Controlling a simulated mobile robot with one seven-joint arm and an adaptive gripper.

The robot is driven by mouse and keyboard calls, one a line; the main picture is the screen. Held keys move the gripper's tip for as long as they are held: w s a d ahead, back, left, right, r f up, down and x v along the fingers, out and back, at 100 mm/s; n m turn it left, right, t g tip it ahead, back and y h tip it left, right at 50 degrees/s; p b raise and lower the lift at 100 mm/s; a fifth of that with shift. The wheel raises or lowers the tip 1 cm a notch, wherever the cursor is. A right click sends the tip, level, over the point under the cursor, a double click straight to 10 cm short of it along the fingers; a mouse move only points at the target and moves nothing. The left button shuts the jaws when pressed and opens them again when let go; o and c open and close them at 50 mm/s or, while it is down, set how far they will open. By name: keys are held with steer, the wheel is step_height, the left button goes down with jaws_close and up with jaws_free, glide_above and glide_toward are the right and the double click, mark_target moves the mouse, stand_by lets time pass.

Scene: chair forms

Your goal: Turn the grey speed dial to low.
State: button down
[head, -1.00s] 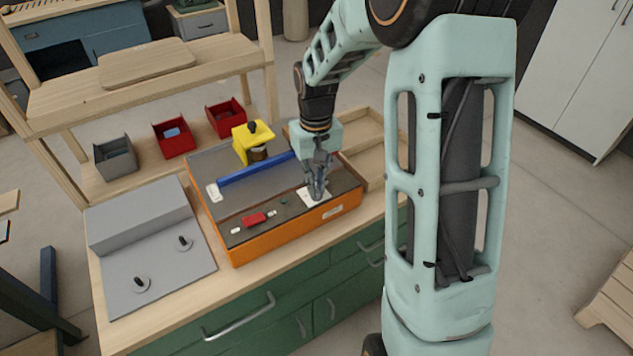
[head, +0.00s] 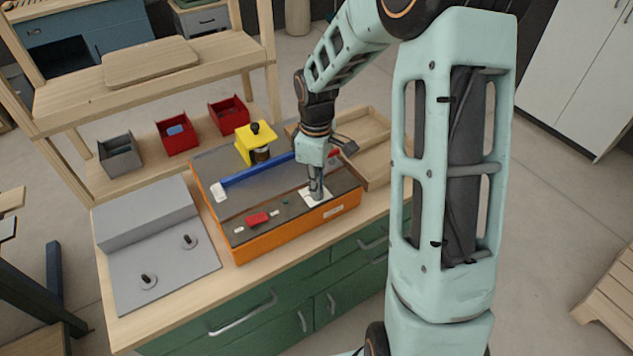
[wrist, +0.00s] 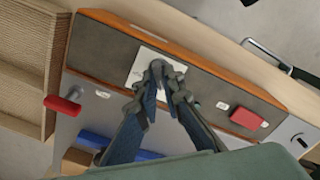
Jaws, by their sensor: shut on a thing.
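The orange machine (head: 290,232) with a dark top stands on the wooden bench. A white dial plate (head: 326,200) lies at the right of its front strip; it also shows in the wrist view (wrist: 138,70). My gripper (head: 316,197) points down at this plate, its fingertips closed together over the dial's spot.
A red switch (head: 257,218) sits left on the front strip. Behind are a blue bar (head: 245,173), a yellow block with a black knob (head: 246,147) and a red handle (wrist: 62,105). A grey panel (head: 170,262) with two small levers stands left. Small bins line the back.

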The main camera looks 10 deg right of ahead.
steer(key=shift+n, duration=0.9)
steer(key=shift+p, duration=0.3)
steer(key=c, duration=2.1)
jaws_free()
step_height(320, 180, up, 12)
steer(key=shift+r, duration=0.1)
